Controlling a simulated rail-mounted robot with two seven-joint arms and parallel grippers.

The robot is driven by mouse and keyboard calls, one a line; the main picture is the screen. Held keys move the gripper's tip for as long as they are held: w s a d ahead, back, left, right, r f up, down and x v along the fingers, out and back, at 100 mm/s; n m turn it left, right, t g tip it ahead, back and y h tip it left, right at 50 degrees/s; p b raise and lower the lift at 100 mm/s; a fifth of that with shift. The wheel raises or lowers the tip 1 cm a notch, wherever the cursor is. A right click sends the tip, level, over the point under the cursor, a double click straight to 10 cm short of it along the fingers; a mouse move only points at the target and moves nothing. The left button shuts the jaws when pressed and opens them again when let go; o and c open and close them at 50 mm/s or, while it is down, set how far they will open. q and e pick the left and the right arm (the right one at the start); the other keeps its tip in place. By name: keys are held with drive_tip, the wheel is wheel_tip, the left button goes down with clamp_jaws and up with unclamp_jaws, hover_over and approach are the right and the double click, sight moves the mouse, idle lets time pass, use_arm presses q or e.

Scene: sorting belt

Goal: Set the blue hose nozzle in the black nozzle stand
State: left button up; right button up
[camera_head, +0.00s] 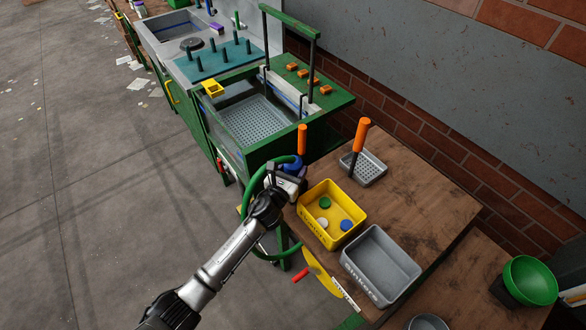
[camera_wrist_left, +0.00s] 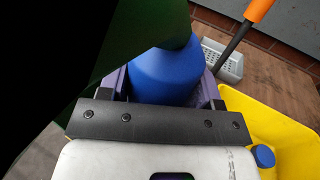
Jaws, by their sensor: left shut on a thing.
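The blue hose nozzle (camera_head: 291,163) is held in my left gripper (camera_head: 290,176), by the left edge of the wooden table. In the left wrist view the nozzle (camera_wrist_left: 165,75) sits between the purple-padded fingers (camera_wrist_left: 163,92), which are shut on it. A green hose (camera_head: 246,196) loops down around my left wrist. I cannot make out the black nozzle stand in either view. My right gripper is not in view.
A yellow bin (camera_head: 354,204) with a few caps stands just right of my gripper, with a grey bin (camera_head: 381,262) beyond it. A perforated basket (camera_head: 371,170) with an orange-handled tool is behind. A green-framed sink (camera_head: 250,122) stands further back. Bare wood (camera_head: 425,180) lies to the right.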

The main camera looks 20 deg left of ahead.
use_arm(q)
drive_tip(key=o, duration=0.9)
drive_tip(key=shift+f, duration=0.1)
drive_tip(key=shift+s+a+p, duration=0.2)
drive_tip(key=shift+s+p, duration=0.1)
drive_tip(key=shift+s, duration=2)
drive_tip(key=shift+s+a+p, duration=0.25)
drive_tip(key=shift+s+p, duration=0.05)
drive_tip(key=shift+s, duration=1.95)
drive_tip(key=shift+s+a+p, duration=0.2)
drive_tip(key=shift+s+p, duration=0.1)
drive_tip(key=shift+s, duration=2)
